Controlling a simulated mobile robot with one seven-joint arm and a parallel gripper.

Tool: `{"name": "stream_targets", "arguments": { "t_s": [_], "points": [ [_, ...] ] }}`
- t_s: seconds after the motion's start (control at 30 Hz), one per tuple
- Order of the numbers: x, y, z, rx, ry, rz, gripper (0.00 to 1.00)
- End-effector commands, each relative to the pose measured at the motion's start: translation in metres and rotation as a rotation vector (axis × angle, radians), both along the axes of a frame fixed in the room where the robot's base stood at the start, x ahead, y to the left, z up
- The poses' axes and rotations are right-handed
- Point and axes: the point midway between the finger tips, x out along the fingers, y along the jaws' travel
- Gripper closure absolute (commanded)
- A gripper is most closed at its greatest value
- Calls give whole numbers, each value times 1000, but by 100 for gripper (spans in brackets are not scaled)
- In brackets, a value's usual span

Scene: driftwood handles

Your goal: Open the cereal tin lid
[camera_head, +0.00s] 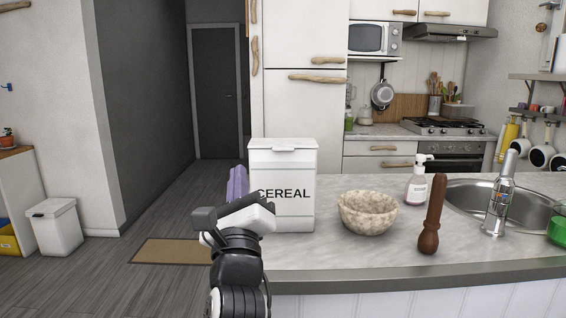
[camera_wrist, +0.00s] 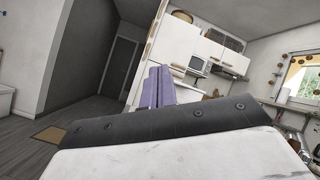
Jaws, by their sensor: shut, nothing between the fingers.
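The cereal tin (camera_head: 283,210) is a white box marked CEREAL, standing upright near the left end of the counter. Its lid (camera_head: 283,144) lies flat and closed on top, with a small tab at the front edge. My gripper (camera_head: 239,180) is beside the tin's left side, with its purple fingers pointing away from the head camera, below lid height. The wrist and arm partly cover the tin's lower left. In the wrist view the fingers (camera_wrist: 157,85) are together with nothing between them. I cannot tell whether they touch the tin. The tin is not recognisable in the wrist view.
On the counter (camera_head: 330,258), a stone bowl (camera_head: 368,213) stands right of the tin. Open floor (camera_head: 165,215) lies left of the counter.

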Motion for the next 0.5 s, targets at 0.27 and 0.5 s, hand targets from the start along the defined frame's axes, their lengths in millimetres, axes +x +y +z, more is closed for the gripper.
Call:
{"name": "stream_targets", "arguments": {
  "t_s": [0.27, 0.5],
  "points": [
    [37, -61, -66, 493, 279, 144, 100],
    [51, -69, -74, 576, 319, 162, 100]
  ]
}}
